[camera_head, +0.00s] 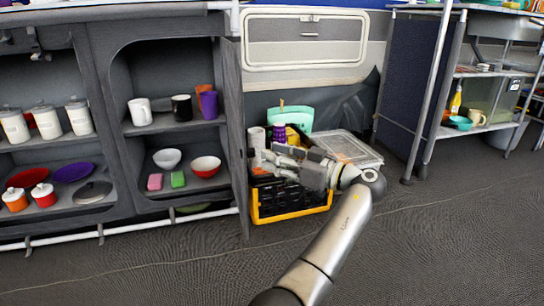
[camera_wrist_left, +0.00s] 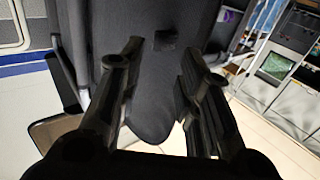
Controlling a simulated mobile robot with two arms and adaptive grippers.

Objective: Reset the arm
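My left arm (camera_head: 335,235) comes up from the bottom middle of the head view and bends at the wrist. My left gripper (camera_head: 262,158) points left, in front of the black and yellow crate and close to the cabinet's right edge. In the left wrist view, the two dark fingers of my left gripper (camera_wrist_left: 158,65) stand apart with a gap between them. A dark grey surface (camera_wrist_left: 150,105) shows behind that gap, and I see nothing held. My right gripper is in neither view.
A grey open-shelf cabinet (camera_head: 118,150) with cups, bowls and jars stands left. The crate (camera_head: 290,214) with a yellow rim sits on the floor behind my gripper. A metal-framed shelf (camera_head: 428,150) stands right. Floor (camera_head: 450,245) at the lower right is clear.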

